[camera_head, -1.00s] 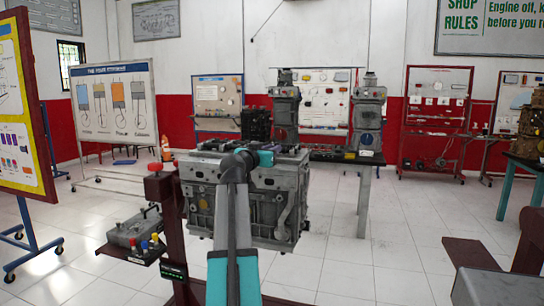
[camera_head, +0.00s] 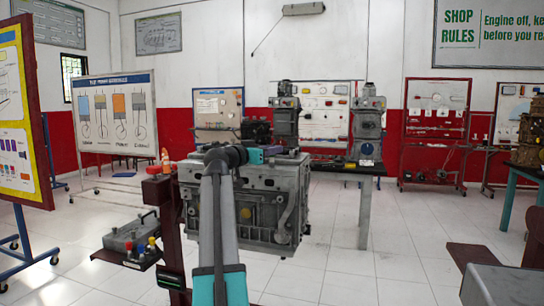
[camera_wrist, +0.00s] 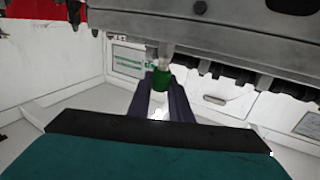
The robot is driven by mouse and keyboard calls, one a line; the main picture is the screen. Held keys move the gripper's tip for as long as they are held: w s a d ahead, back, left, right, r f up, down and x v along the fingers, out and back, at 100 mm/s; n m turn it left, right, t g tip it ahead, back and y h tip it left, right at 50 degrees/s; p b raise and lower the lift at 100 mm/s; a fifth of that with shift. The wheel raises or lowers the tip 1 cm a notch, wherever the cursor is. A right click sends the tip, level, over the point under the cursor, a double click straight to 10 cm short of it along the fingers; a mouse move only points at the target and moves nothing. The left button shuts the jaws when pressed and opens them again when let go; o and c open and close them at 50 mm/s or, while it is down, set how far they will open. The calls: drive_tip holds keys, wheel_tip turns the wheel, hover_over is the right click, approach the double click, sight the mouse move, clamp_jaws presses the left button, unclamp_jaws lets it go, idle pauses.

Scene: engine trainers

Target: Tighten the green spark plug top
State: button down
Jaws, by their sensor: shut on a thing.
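The green spark plug top (camera_wrist: 161,80) shows in the wrist view just under the lower edge of the grey engine block (camera_wrist: 190,30). My gripper (camera_wrist: 160,92) is shut on it, with one dark finger on either side. A pale grey piece rises from the green top towards the block edge. I cannot tell how far it is seated. In the head view the engine block (camera_head: 270,207) hangs on a dark red stand, and my gripper's teal body (camera_head: 257,155) is at its top. The fingers and the green top are hidden there.
A tray (camera_head: 130,240) with a grey box and small red, yellow and blue-topped pieces stands left of the engine. A red knob (camera_head: 154,169) tops the stand post (camera_head: 168,230).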

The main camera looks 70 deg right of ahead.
drive_tip(key=shift+m+g+y+b, duration=0.8)
drive_tip(key=shift+m+g+b, duration=0.3)
drive_tip(key=shift+g, duration=0.4)
drive_tip(key=c, duration=1.6)
unclamp_jaws()
drive_tip(key=shift+a, duration=0.1)
drive_tip(key=p+v, duration=0.1)
drive_tip(key=v, duration=1.2)
drive_tip(key=shift+w+a+f, duration=0.1)
drive_tip(key=shift+w+a, duration=0.1)
drive_tip(key=shift+w+p, duration=0.1)
drive_tip(key=shift+p, duration=0.2)
